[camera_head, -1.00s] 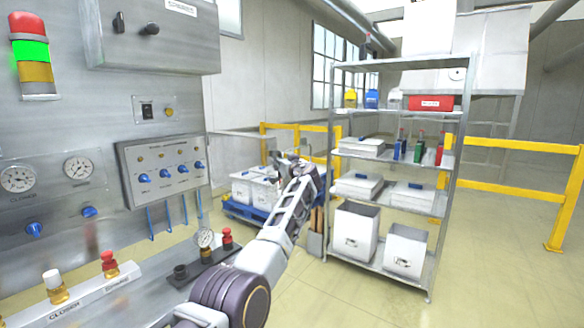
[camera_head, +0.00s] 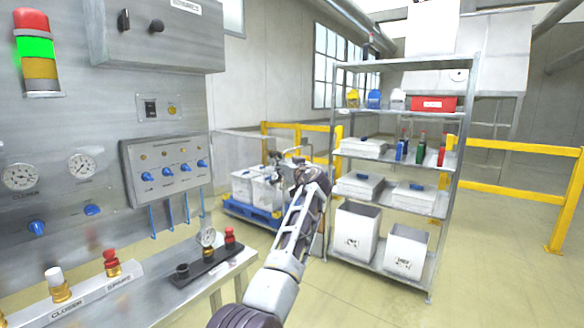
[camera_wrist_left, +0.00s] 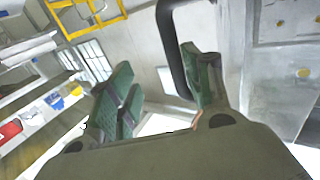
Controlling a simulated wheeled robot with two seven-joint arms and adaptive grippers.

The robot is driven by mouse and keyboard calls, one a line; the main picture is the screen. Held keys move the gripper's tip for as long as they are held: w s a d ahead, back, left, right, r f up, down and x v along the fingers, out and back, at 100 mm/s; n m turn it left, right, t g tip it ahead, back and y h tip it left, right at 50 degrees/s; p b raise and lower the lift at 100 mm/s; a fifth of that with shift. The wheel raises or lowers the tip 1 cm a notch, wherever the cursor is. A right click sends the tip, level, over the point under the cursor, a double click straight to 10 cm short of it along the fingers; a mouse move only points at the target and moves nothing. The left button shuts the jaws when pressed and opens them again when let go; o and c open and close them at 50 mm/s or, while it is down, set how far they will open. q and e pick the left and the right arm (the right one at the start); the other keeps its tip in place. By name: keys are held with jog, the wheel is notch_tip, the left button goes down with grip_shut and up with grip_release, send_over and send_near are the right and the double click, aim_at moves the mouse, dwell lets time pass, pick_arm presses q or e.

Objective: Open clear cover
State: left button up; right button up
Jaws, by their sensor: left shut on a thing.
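My left gripper (camera_head: 290,160) is at the end of the arm rising from the bottom of the head view, small and dark there. The handle lies close against the right-hand finger. My right gripper is not in view.
A grey control panel (camera_head: 165,170) with blue knobs stands at left, above a metal bench (camera_head: 205,275) with red and white valves. A shelving rack (camera_head: 447,200) with bins stands at right. White containers sit on a blue pallet (camera_head: 250,212) behind my arm. Yellow rails (camera_head: 505,147) run behind.

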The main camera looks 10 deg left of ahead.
pick_arm(q)
jog(key=d, duration=0.1)
jog(key=s+d, duration=0.1)
jog(key=d, duration=0.1)
jog(key=shift+d, duration=0.2)
dwell(0.3)
